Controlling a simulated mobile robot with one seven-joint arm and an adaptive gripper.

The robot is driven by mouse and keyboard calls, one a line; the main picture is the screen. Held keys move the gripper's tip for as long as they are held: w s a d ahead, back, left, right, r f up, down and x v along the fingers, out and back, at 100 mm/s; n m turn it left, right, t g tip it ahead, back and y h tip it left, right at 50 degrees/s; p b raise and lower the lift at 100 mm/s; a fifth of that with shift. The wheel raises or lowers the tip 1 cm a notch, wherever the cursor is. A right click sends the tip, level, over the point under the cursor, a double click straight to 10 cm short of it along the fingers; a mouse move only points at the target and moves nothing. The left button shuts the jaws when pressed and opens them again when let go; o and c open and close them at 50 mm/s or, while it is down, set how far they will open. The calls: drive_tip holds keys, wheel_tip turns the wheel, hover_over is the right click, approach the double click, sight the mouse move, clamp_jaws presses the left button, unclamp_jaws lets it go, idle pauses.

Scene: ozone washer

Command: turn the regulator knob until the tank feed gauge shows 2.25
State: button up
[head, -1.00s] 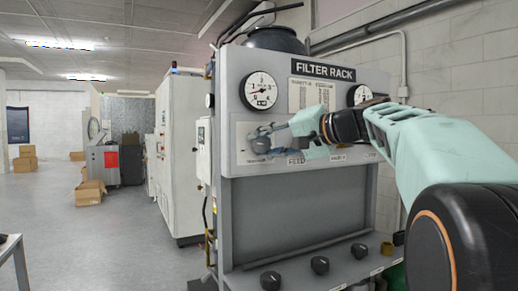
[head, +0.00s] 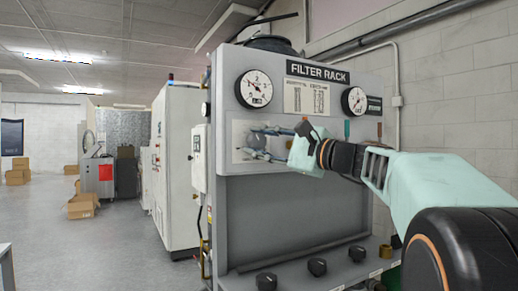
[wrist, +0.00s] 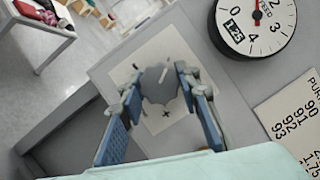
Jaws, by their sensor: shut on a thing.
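The feed gauge (head: 254,89) is a round white dial with a black rim at the rack's upper left. It also shows large and tilted at the wrist view's upper right (wrist: 256,24), with a red needle and a small black readout box that seems to read 1.25. The regulator knob (wrist: 159,93) is grey with a pale pointer line, on a light plate below the gauge. My gripper (wrist: 161,82) has its blue-padded fingers on either side of the knob, shut on it. In the head view my gripper (head: 262,143) reaches the panel from the right and mostly hides the knob.
A second gauge (head: 354,100) is on the rack's right, near small coloured levers. Several black knobs (head: 317,267) line the lower ledge. A white cabinet (head: 178,165) stands left of the rack. The floor farther left is open, with cardboard boxes (head: 82,205) at the back.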

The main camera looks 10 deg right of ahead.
drive_tip(key=shift+m+t+b, duration=0.65)
drive_tip(key=shift+m+t, duration=0.05)
drive_tip(key=shift+m, duration=1)
drive_tip(key=o, duration=1.2)
drive_tip(key=v, duration=1.2)
